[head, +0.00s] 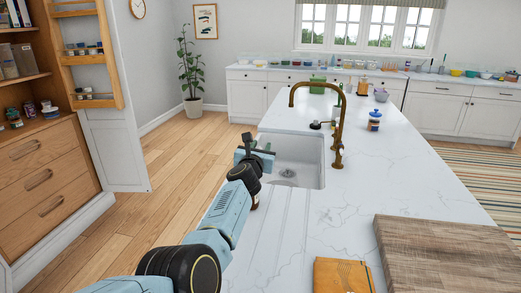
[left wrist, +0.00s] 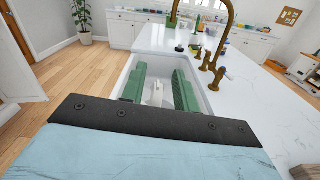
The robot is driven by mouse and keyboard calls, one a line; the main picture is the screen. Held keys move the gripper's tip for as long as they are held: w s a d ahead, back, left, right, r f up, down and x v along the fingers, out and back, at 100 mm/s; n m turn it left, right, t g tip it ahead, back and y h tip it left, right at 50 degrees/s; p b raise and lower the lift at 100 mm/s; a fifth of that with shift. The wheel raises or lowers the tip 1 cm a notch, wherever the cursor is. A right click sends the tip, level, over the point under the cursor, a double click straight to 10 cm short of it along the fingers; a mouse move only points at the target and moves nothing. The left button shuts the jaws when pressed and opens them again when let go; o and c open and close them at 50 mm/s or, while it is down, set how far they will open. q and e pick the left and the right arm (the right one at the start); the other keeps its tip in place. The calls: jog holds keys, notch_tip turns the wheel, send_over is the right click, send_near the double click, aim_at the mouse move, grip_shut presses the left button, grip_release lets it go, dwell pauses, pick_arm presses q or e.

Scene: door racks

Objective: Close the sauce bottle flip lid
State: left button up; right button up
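My left gripper (head: 256,152) is over the left edge of the sink in the head view. In the left wrist view its two green fingers (left wrist: 159,92) are apart, with the sink behind them. A small pale thing (left wrist: 157,94) shows between the fingers; I cannot tell whether it is part of a bottle or of the sink. A small reddish-brown bit (head: 256,203) shows beside my left wrist in the head view, mostly hidden by the arm. I cannot make out a sauce bottle or its flip lid for certain. My right gripper is not in view.
The sink (head: 298,160) and brass tap (head: 338,125) are set in the white island counter (head: 360,185). A blue-lidded jar (head: 374,121) stands right of the tap. Counter space between is clear.

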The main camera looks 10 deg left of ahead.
pick_arm(q)
jog(key=shift+c, duration=0.4)
grip_shut()
jog(key=n, duration=0.1)
jog(key=a+n+p, duration=0.1)
jog(key=n, duration=0.1)
jog(key=shift+a+r, duration=0.1)
jog(key=shift+a+f+n, duration=0.15)
jog(key=shift+a+n, duration=0.15)
jog(key=shift+n, duration=0.7)
jog(key=shift+a+f+n, duration=0.1)
jog(key=shift+a+n, duration=0.2)
jog(key=shift+n, duration=0.7)
jog(key=shift+o, duration=0.4)
grip_release()
